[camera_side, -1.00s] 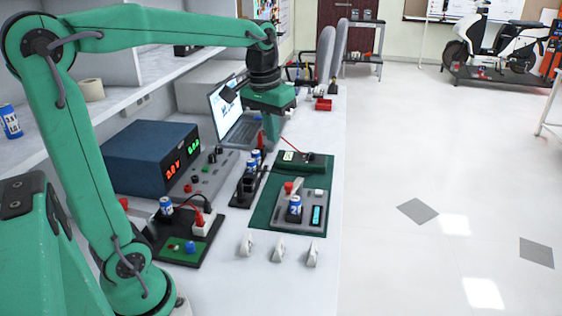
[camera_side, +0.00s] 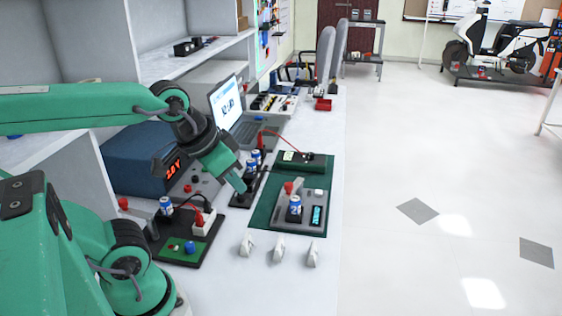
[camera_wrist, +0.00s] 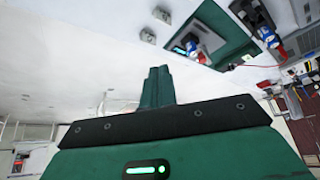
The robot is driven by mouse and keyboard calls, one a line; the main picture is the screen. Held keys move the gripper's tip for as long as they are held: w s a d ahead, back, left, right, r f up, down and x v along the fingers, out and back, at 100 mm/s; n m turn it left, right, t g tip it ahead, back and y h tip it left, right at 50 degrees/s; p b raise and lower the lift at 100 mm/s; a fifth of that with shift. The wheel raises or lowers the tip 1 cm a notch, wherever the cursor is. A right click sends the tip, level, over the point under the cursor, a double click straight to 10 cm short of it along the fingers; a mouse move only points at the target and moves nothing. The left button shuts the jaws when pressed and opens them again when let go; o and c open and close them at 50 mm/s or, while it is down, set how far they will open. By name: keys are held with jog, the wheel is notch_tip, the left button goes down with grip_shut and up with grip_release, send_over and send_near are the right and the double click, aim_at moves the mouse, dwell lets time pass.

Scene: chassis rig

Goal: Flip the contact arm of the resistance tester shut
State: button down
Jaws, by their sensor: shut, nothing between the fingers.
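The resistance tester (camera_side: 284,222) is a grey unit on a green mat (camera_side: 261,217). It carries a blue-and-white cell (camera_side: 295,206) and a lit display (camera_side: 317,215). A part with a red knob (camera_side: 288,187), which looks like its contact arm, stands up behind the cell; its exact angle is hard to tell. My gripper (camera_side: 242,188) is shut and empty, tilted down, left of the tester and apart from it in the picture. In the wrist view my shut fingers (camera_wrist: 157,72) point toward the bench, with the tester (camera_wrist: 207,38) beyond them to the upper right.
A black holder (camera_side: 240,201) with blue cells stands near my fingertips. A dark box with a red lead (camera_side: 304,162) sits behind the tester. Several white clips (camera_side: 279,252) line the front; the bench between is clear.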

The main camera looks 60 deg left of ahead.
jog(key=c, duration=1.2)
grip_release()
jog(key=shift+w, duration=0.15)
jog(key=shift+c, duration=0.2)
jog(key=m+g, duration=0.3)
jog(key=g, duration=0.2)
send_over(289, 184)
jog(key=f, duration=0.5)
jog(key=shift+s+d+f, duration=0.2)
jog(key=shift+s+f, duration=0.05)
jog(key=shift+w+a+f+g, duration=0.25)
jog(key=shift+f+g, duration=0.05)
jog(key=shift+f, duration=0.1)
jog(key=shift+f, duration=3.8)
grip_shut()
